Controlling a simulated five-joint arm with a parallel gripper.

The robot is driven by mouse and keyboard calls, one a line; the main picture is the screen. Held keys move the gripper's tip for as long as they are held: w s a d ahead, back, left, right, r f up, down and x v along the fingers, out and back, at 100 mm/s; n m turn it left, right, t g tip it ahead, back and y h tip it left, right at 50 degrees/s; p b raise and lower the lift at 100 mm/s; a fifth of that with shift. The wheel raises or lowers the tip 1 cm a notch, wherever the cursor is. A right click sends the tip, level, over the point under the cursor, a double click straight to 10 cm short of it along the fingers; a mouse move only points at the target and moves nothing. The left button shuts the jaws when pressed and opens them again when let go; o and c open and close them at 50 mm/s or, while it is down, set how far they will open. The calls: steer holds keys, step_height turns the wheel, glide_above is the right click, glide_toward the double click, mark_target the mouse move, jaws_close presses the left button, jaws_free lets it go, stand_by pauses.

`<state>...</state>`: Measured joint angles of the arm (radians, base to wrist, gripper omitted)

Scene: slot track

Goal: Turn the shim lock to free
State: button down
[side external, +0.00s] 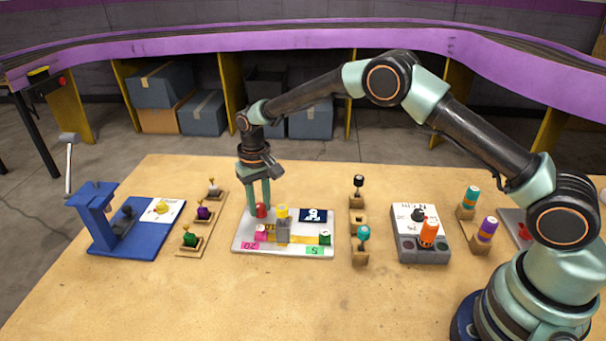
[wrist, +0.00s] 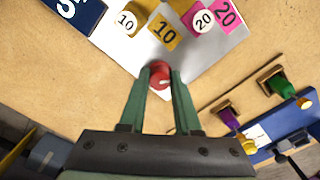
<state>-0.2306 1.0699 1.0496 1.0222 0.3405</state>
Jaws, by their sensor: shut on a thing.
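My gripper (side external: 261,206) points straight down at the back left part of a white board (side external: 246,246). Its two green fingers are shut on a small red knob (side external: 261,211). In the wrist view the red knob (wrist: 159,74) sits between the fingertips (wrist: 160,80), at the white board's edge (wrist: 150,58). The fingers hide part of the knob's sides. No label naming the shim lock is readable, so I cannot tell from the marking whether this knob is it, or which way it is turned.
A blue press (side external: 104,221) and small pegs (side external: 204,213) stand left. A grey switch box (side external: 407,248) stands right. The front table is clear.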

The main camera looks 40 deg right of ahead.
mark_target(260, 205)
steer(key=n, duration=0.3)
steer(key=shift+n, duration=0.3)
steer(key=shift+r+n, duration=0.1)
steer(key=shift+n, duration=1.7)
steer(key=c, duration=0.6)
jaws_free()
steer(key=shift+r, duration=6.05)
